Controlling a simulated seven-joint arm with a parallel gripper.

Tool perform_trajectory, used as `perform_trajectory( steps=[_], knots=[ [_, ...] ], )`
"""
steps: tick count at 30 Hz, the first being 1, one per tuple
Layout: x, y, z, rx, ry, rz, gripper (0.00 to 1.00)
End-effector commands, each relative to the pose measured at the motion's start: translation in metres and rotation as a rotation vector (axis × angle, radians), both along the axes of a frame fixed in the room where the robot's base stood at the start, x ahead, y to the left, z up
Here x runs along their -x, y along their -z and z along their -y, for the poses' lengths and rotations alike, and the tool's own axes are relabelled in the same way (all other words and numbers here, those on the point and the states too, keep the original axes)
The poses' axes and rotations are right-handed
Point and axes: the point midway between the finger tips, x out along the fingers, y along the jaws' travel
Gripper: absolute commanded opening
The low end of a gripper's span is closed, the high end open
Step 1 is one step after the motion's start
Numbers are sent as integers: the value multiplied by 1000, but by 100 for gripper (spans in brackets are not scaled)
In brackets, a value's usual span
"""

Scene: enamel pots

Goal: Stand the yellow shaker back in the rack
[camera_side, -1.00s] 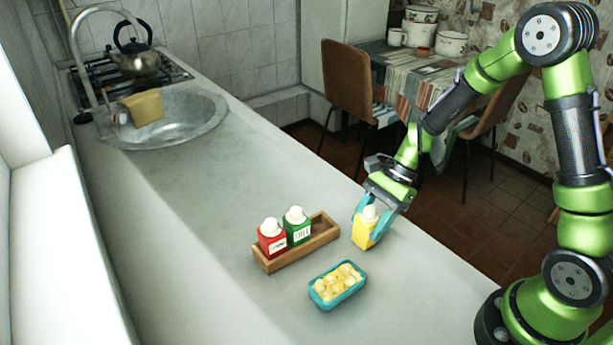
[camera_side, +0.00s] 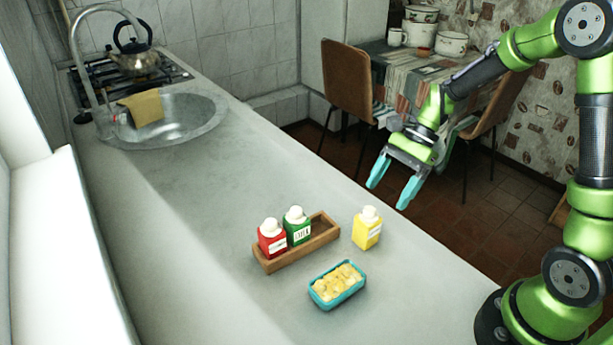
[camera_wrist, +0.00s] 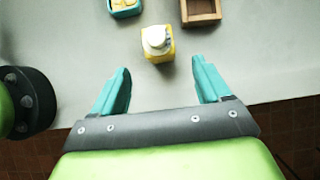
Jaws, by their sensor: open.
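The yellow shaker (camera_side: 366,230) with a white cap stands upright on the counter, just right of the rack and apart from it. The wooden rack (camera_side: 283,259) holds a red shaker (camera_side: 272,238) and a green shaker (camera_side: 297,226); its right end is empty. My gripper (camera_side: 391,190) is open and empty, raised above and to the right of the yellow shaker. In the wrist view the yellow shaker (camera_wrist: 157,43) lies ahead of and between the open fingers (camera_wrist: 161,88), not touched. Only an empty end of the rack (camera_wrist: 201,11) shows there.
A teal dish (camera_side: 337,286) of yellowish pieces sits in front of the rack and the yellow shaker. The counter (camera_side: 215,185) is clear between the rack and the sink (camera_side: 175,119). The counter's edge runs close behind the yellow shaker.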

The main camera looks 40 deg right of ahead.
Motion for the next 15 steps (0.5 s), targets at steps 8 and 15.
perform_trajectory(
  steps=[8, 15],
  knots=[
    [1, -29, 19, 3, -3, 6, 77],
    [23, -68, 1, 136, -207, 217, 77]
  ],
)
